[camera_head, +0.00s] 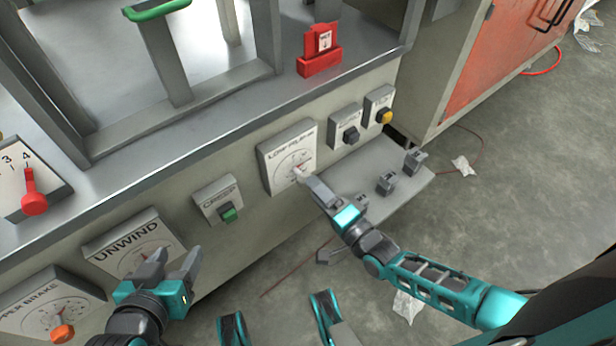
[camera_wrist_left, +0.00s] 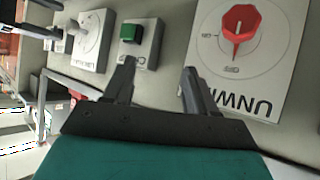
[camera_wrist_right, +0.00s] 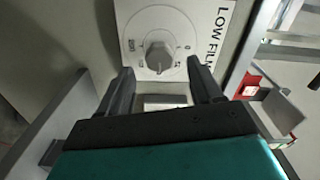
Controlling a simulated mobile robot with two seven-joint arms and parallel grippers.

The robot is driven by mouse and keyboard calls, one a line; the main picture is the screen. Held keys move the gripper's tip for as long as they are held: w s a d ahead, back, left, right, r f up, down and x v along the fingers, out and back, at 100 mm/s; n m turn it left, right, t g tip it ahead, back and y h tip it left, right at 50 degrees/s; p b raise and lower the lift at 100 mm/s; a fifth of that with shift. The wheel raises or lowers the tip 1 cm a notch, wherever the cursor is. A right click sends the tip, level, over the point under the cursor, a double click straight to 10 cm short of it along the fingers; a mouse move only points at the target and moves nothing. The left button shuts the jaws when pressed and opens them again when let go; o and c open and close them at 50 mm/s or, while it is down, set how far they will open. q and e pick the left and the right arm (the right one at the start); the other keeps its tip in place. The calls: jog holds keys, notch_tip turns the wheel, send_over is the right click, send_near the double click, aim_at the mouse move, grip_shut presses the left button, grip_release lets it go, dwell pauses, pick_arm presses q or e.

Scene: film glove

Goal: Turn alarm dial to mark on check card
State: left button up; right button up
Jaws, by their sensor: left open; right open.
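The alarm dial is a grey knob (camera_wrist_right: 158,57) on a white plate lettered "LOW FIL…" (camera_head: 288,150), on the front of the machine. My right gripper (camera_head: 304,180) is open in front of this dial. In the right wrist view its fingers (camera_wrist_right: 164,80) stand on either side below the knob, apart from it. A small card (camera_head: 324,40), probably the check card, stands in a red holder (camera_head: 320,64) on the ledge above; its mark is too small to read. My left gripper (camera_head: 176,262) is open and empty in front of the UNWIND plate (camera_head: 128,240).
The left wrist view shows the red UNWIND knob (camera_wrist_left: 240,24) and a green button (camera_wrist_left: 130,33). A grey switch (camera_head: 350,134) and a yellow button (camera_head: 384,116) sit right of the dial. A low shelf (camera_head: 350,182) with small grey blocks (camera_head: 386,183) juts out below.

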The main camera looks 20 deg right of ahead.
jog(key=p+v, duration=0.1)
jog(key=v, duration=0.6)
jog(key=shift+s+d, duration=0.15)
jog(key=shift+s, duration=0.15)
jog(key=shift+r, duration=0.1)
